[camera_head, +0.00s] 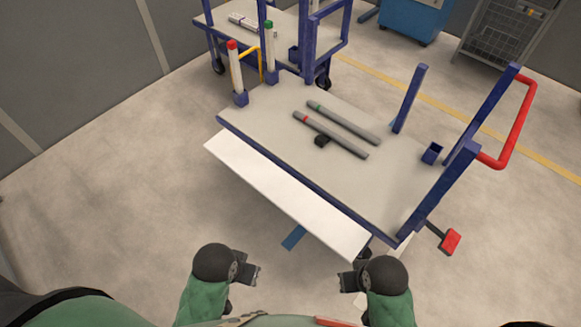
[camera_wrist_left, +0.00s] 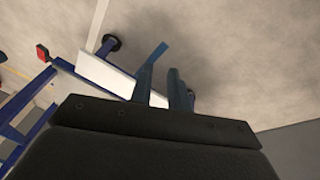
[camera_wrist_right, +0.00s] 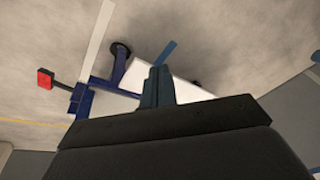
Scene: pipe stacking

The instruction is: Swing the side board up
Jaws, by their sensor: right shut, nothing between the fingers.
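The white side board (camera_head: 280,195) hangs down along the near long side of the blue-framed cart (camera_head: 250,142), below the grey deck. It also shows in the left wrist view (camera_wrist_left: 106,74) and in the right wrist view (camera_wrist_right: 187,90). My left gripper (camera_head: 257,276) is in front of the board, apart from it, with its two fingers spread and nothing between them. My right gripper (camera_head: 343,283) is near the board's right end, with a gap to it. Its fingers are together and empty.
Two grey pipes, one with a red band (camera_head: 330,134) and one with a green band (camera_head: 343,122), lie on the deck. Red-capped (camera_head: 235,68) and green-capped (camera_head: 270,50) posts stand at its far left. A red handle (camera_head: 520,122) is at the right. The floor at left is clear.

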